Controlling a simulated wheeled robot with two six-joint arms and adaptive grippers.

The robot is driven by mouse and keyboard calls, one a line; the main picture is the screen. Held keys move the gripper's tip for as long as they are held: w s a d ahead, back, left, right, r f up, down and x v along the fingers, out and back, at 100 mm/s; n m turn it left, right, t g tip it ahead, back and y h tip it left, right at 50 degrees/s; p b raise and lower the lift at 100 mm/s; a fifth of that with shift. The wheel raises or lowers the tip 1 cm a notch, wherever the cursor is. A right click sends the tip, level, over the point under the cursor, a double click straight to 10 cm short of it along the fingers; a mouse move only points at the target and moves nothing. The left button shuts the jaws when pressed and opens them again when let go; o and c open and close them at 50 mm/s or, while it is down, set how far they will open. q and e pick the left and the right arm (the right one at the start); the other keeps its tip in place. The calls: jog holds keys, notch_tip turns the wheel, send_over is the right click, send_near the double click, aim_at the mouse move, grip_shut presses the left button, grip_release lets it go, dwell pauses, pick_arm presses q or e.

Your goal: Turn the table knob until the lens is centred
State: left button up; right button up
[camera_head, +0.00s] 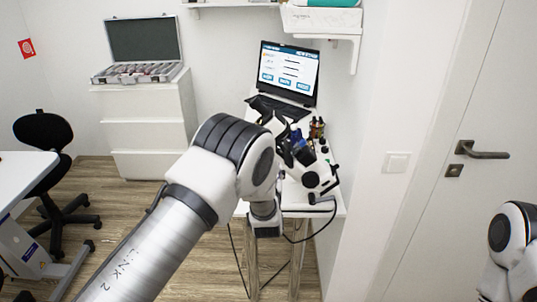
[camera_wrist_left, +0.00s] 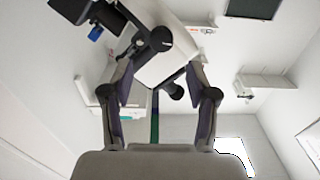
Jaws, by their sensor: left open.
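The eye-test instrument (camera_head: 310,180), white with black parts, stands on a small white table (camera_head: 332,206) in the corner. In the left wrist view its tilted white body (camera_wrist_left: 150,70) fills the upper middle, and a short black knob (camera_wrist_left: 175,91) sticks out below it. I cannot tell for sure that this is the table knob. My left gripper (camera_wrist_left: 161,82) is open, its fingers on either side of the black knob with visible gaps. In the head view my left arm hides part of the instrument and its fingers. I cannot make out the lens. My right gripper is out of view.
An open laptop (camera_head: 288,75) stands behind the instrument, and small bottles (camera_head: 317,128) stand close beside it. A black cable (camera_head: 322,222) hangs off the table's front. A wall and a door (camera_head: 470,100) are close on the right. An open case (camera_head: 142,72) lies on drawers at left.

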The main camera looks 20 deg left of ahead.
pick_arm(q)
jog(key=p+x, duration=0.1)
jog(key=x, duration=0.5)
jog(key=shift+w+a+f, duration=0.15)
jog(key=shift+w+f, duration=0.1)
grip_shut()
jog(key=shift+m+b, duration=1)
jog(key=shift+b, duration=0.2)
grip_release()
